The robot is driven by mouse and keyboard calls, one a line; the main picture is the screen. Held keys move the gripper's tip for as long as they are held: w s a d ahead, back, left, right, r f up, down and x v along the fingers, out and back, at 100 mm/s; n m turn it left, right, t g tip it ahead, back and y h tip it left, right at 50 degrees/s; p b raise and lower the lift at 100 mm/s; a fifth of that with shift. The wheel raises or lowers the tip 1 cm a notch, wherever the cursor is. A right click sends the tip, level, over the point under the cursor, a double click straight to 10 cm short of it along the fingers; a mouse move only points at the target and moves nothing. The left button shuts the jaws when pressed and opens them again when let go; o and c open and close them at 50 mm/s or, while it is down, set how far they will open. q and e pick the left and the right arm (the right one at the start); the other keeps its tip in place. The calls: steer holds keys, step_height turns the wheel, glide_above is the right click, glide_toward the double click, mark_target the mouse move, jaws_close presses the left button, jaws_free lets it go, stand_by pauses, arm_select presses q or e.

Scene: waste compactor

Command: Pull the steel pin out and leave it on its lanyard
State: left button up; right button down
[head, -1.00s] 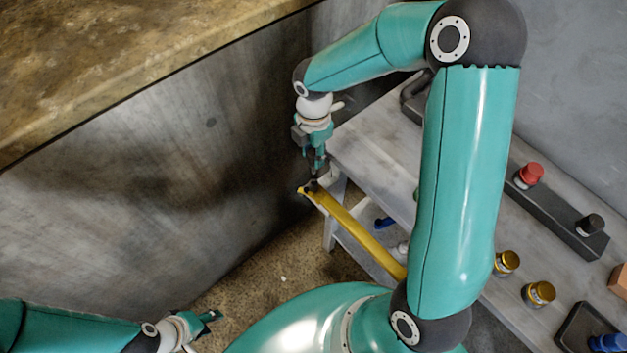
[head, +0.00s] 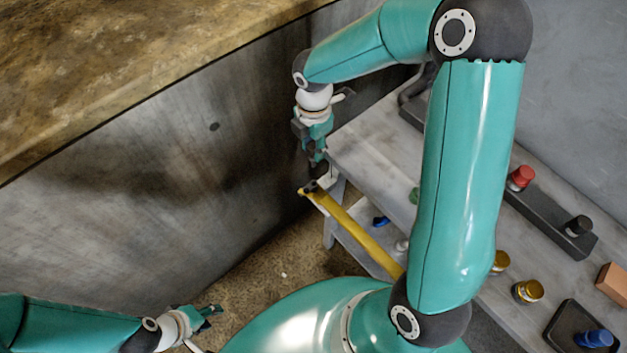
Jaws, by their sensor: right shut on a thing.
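No lanyard can be made out. My left gripper (head: 212,314) is low at the left, above the floor and far from the bar; I cannot tell its jaw opening.
The grey bench (head: 375,150) stands at the right, with a red knob (head: 521,178), a black knob (head: 578,226), brass-coloured jars (head: 528,291), an orange block (head: 612,282) and a dark tray (head: 566,322). A large metal wall (head: 150,210) fills the left.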

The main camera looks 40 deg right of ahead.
steer(key=shift+r+p, duration=1.05)
steer(key=shift+r, duration=0.4)
steer(key=shift+d, duration=0.1)
steer(key=shift+s+d, duration=0.35)
steer(key=shift+d, duration=0.4)
steer(key=shift+s+d, duration=0.4)
steer(key=shift+d, duration=0.35)
steer(key=shift+s+d, duration=0.35)
steer(key=shift+d, duration=0.4)
steer(key=shift+s+d+p, duration=0.35)
steer(key=shift+s+d, duration=0.2)
steer(key=shift+d, duration=0.65)
steer(key=shift+s+d+p, duration=0.3)
steer(key=shift+s+d, duration=0.2)
steer(key=shift+d, duration=0.7)
steer(key=shift+s+d+p, duration=0.35)
steer(key=shift+s+d, duration=0.2)
steer(key=shift+d, duration=0.65)
steer(key=shift+f, duration=0.2)
steer(key=shift+f+b, duration=0.3)
steer(key=shift+b, duration=0.05)
steer(key=c, duration=0.7)
jaws_free()
steer(key=shift+c, duration=0.2)
